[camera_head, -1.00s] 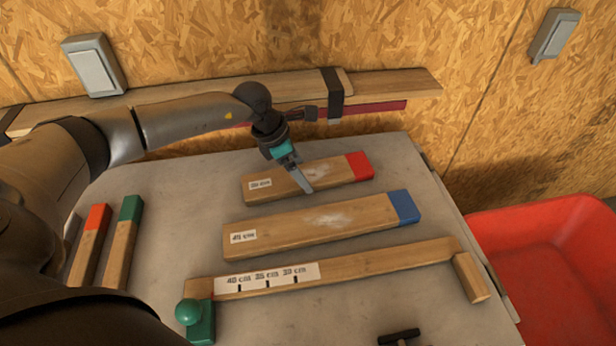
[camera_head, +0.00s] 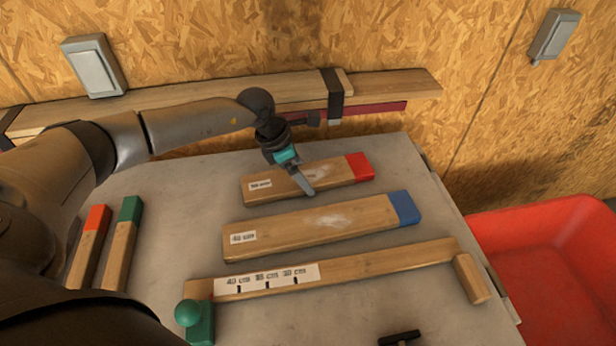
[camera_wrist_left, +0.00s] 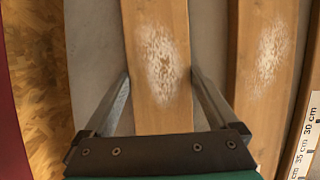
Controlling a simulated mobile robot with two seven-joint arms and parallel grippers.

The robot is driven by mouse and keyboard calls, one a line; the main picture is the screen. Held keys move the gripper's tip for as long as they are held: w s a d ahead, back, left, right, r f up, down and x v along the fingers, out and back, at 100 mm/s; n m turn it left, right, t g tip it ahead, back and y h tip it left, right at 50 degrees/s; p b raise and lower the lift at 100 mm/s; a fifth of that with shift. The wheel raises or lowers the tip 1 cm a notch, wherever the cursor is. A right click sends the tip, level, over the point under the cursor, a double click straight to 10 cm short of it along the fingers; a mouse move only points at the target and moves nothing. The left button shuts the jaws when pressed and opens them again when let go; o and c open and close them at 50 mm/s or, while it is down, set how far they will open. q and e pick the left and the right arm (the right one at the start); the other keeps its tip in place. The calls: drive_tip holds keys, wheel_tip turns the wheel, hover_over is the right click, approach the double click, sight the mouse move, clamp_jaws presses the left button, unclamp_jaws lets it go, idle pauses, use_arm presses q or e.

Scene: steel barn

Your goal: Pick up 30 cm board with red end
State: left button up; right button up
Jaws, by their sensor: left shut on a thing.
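The board with the red end (camera_head: 332,176) lies flat at the back of the grey table, its red end to the right. A small label is on its left end, too small to read surely. My left gripper (camera_head: 304,188) is down at the middle of this board. In the left wrist view, its two fingers (camera_wrist_left: 161,78) stand on either side of the board (camera_wrist_left: 160,115) and close on it, at a pale scuffed patch. The board still appears to rest on the table. My right gripper is not in view.
A longer board with a blue end (camera_head: 325,222) lies close in front. A marked wooden gauge (camera_head: 385,263) with a green knob (camera_head: 188,313) lies nearer. Two short boards (camera_head: 119,252) lie at the left. A red bin (camera_head: 545,270) stands right of the table.

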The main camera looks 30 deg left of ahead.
use_arm(q)
drive_tip(key=shift+w+r, duration=0.1)
drive_tip(key=shift+c, duration=0.5)
drive_tip(key=shift+r, duration=0.1)
